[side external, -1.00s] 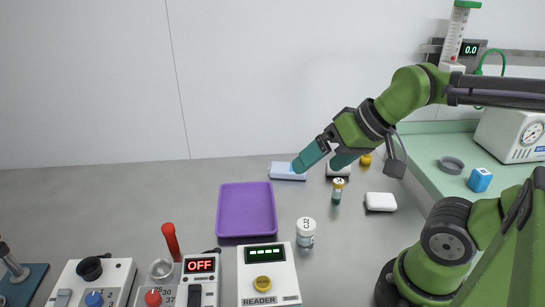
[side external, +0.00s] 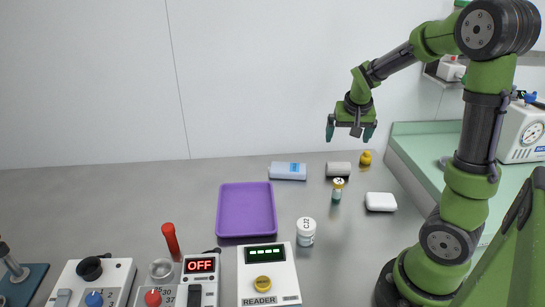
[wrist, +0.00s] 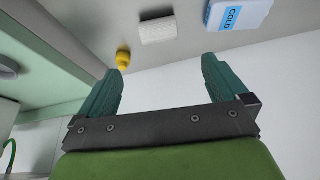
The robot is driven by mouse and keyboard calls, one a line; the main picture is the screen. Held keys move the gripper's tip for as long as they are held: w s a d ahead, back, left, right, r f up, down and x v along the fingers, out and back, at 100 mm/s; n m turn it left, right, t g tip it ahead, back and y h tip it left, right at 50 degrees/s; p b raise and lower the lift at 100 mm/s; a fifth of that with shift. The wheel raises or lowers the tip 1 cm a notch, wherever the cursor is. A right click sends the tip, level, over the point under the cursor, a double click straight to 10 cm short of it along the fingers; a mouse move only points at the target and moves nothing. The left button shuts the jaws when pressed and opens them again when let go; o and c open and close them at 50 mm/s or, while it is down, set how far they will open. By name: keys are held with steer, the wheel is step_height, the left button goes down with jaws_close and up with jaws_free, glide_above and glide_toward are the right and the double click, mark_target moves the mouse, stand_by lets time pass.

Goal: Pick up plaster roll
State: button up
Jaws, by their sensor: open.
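A pale grey-white roll (side external: 338,169), which looks like the plaster roll, lies on its side at the back of the grey table. It also shows near the top of the wrist view (wrist: 157,29), seen between and beyond the fingertips. My gripper (side external: 349,136) hangs above the back of the table, fingers pointing down, over the roll in the picture and apart from it. In the wrist view its green fingers (wrist: 162,68) are wide apart with nothing between them.
A cold pack (side external: 288,171) lies left of the roll, a yellow object (side external: 365,158) right. A vial (side external: 337,190), white block (side external: 380,202), white-capped jar (side external: 306,232) and purple tray (side external: 246,209) are nearer. Devices line the front. A green side counter (side external: 420,142) stands right.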

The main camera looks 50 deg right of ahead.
glide_toward(339, 163)
steer(key=x, duration=0.5)
steer(key=shift+a+f, duration=0.2)
steer(key=shift+f, duration=0.15)
steer(key=x, duration=0.5)
steer(key=shift+w+d, duration=0.1)
steer(key=shift+d, duration=0.25)
steer(key=shift+r, duration=0.1)
